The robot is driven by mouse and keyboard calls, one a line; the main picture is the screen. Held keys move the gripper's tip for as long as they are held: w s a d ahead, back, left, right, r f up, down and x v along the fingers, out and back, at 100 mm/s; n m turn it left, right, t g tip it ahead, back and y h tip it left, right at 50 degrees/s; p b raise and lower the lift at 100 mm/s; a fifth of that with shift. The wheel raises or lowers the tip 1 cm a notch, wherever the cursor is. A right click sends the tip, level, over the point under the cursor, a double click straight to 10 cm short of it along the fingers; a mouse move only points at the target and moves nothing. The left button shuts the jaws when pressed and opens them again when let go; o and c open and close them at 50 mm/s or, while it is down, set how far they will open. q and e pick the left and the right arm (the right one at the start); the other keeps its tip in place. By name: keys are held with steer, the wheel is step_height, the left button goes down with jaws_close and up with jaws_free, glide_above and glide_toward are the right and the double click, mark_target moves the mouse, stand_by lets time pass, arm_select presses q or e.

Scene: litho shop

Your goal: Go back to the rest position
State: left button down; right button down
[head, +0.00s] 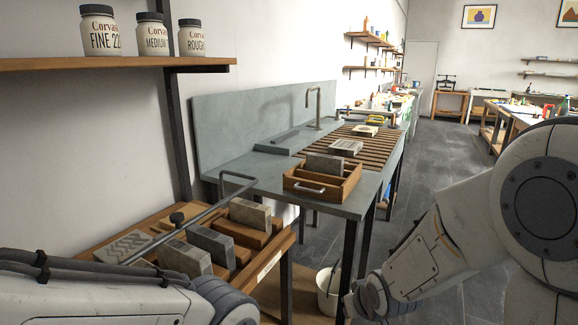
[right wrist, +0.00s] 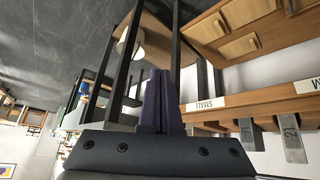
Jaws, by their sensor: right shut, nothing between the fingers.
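My right gripper (right wrist: 160,75) shows in the right wrist view with its two dark fingers together and nothing between them. In the head view my right arm comes in from the right and bends down, and its wrist end is low, right of the white bucket (head: 328,290). My left arm crosses the bottom left corner of the head view; its gripper is not in view.
A wooden rack (head: 284,244) with several stone blocks stands close at lower left, a bent metal rod above it. Behind it, a grey sink bench (head: 348,207) carries a wooden caddy (head: 295,184). A jar shelf (head: 60,63) overhangs at left. The floor (head: 440,180) is clear farther back.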

steer(key=s+d+m+g+h, duration=0.15)
steer(key=s+d+g, duration=0.3)
steer(key=s, duration=0.55)
steer(key=s+a+r+n+g+y, duration=0.1)
steer(key=s+a+r+n, duration=0.2)
steer(key=s+a, duration=0.4)
steer(key=s+a+r+n+g+y, duration=0.1)
steer(key=s+a+r+n, duration=0.25)
steer(key=s+a, duration=0.35)
step_height(320, 180, up, 18)
steer(key=p, duration=1.9)
steer(key=shift+d+f, duration=0.2)
steer(key=shift+d, duration=0.2)
